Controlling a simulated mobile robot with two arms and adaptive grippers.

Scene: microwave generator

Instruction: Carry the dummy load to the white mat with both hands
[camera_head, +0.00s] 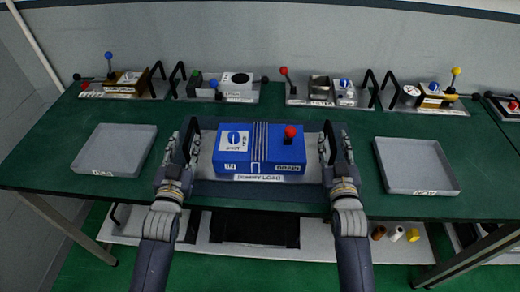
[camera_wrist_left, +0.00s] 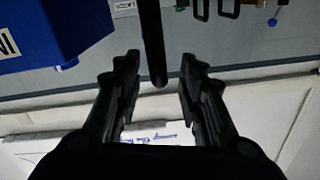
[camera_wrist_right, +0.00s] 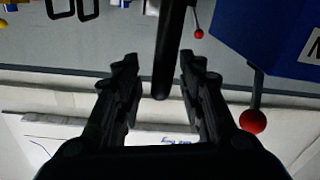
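The dummy load (camera_head: 260,150) is a blue box with a red knob and white labels, at the front middle of the green bench. It has a black handle on each side. My left gripper (camera_head: 177,152) is at its left handle, and my right gripper (camera_head: 335,150) is at its right handle. In the left wrist view the fingers are apart, with the black handle bar (camera_wrist_left: 152,45) between them. In the right wrist view the open fingers likewise have a handle bar (camera_wrist_right: 168,50) between them. Gaps show beside both bars. I cannot identify the white mat for certain.
A grey tray (camera_head: 88,168) lies left of the dummy load and another grey tray (camera_head: 432,188) lies right. Several instruments with handles and coloured knobs line the back, such as one with a blue-knobbed lever (camera_head: 109,57). A pale lower shelf (camera_head: 345,246) holds small rolls.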

